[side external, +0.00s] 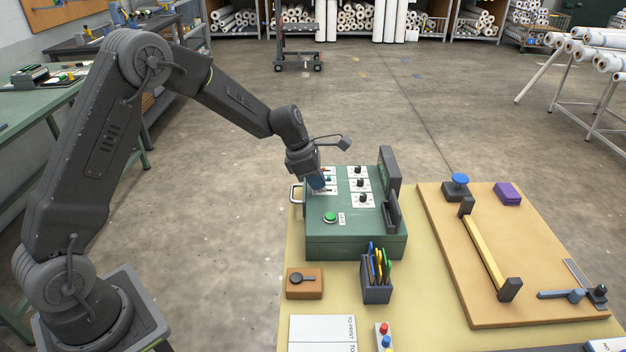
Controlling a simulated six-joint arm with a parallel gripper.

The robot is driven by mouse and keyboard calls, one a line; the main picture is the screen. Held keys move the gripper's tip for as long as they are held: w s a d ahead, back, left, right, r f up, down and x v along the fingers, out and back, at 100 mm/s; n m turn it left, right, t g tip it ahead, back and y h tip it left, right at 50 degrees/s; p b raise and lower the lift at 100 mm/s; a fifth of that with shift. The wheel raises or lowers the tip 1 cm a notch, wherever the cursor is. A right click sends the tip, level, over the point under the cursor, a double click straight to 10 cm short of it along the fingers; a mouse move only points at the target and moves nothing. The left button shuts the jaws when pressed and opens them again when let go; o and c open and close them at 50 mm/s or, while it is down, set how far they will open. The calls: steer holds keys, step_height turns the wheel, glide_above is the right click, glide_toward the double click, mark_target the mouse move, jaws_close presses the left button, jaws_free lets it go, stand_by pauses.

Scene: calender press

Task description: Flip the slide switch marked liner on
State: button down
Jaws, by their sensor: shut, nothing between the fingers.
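My gripper (317,183) is shut and empty. It points down over the left part of the top of a green control box (345,228), close to a white panel with small switches (329,171). The fingertips cover part of this panel, and I cannot tell whether they touch it. A little orange and red shows on the panel beside the gripper. The slide switch marked liner cannot be made out; the labels here are too small to read, and its setting is not visible.
The box also carries black knobs (360,183), a green button (330,217) and dark upright panels (389,168). A pen holder (377,291) and a brown block with a black knob (304,283) stand in front. A wooden board with a yellow bar (484,246) lies to the right.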

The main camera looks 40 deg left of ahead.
steer(key=shift+w+d, duration=0.4)
steer(key=shift+d, duration=0.05)
steer(key=shift+a, duration=0.1)
steer(key=s+a, duration=0.1)
steer(key=s+a+r, duration=0.1)
steer(key=s+a, duration=0.1)
steer(key=shift+s, duration=0.1)
steer(key=v, duration=0.9)
